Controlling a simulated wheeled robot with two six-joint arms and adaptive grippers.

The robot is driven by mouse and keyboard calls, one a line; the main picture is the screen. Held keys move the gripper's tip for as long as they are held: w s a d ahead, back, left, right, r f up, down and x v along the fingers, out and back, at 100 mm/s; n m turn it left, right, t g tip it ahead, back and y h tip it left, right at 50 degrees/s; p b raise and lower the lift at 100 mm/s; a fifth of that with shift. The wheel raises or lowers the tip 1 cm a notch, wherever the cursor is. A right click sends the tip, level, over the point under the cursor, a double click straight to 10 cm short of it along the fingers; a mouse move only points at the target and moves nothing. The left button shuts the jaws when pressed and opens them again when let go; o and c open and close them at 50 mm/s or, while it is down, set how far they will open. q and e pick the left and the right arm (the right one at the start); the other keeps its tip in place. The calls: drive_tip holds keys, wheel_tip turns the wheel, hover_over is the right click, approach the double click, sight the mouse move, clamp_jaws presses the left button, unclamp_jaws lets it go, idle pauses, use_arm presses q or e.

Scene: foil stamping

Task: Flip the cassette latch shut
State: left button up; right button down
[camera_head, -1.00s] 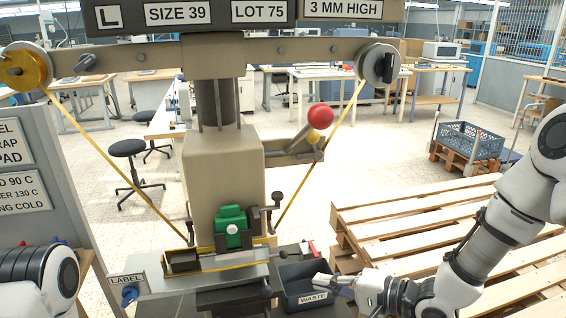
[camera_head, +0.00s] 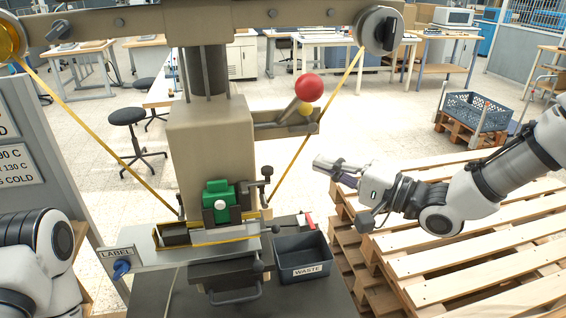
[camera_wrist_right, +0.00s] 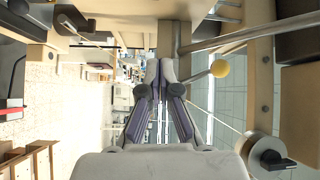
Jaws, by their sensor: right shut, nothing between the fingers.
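The foil stamping press (camera_head: 205,140) stands left of centre in the head view. I cannot tell for sure which part is the cassette latch. My right gripper (camera_head: 328,166) is shut and empty, in the air right of the press, below the red ball knob; its fingers also show together in the right wrist view (camera_wrist_right: 160,85). My left gripper is out of view.
A grey waste bin (camera_head: 303,268) stands right of the press bed. Gold foil (camera_head: 95,138) runs down from the left reel and up to the right spool (camera_head: 380,27). The red ball knob (camera_head: 309,87) juts out right. Wooden pallets (camera_head: 470,265) are stacked at right.

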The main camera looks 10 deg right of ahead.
drive_tip(key=p+x, duration=0.3)
drive_tip(key=x, duration=0.6)
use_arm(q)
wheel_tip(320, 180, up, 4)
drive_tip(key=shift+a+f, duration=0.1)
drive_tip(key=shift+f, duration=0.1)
use_arm(e)
drive_tip(key=s, duration=0.1)
drive_tip(key=s+a, duration=0.2)
drive_tip(key=shift+s+f, duration=0.35)
drive_tip(key=shift+s, duration=0.05)
use_arm(q)
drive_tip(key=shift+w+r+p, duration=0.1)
drive_tip(key=shift+p, duration=0.2)
use_arm(e)
drive_tip(key=shift+s+d+r, duration=0.1)
drive_tip(key=shift+s, duration=0.1)
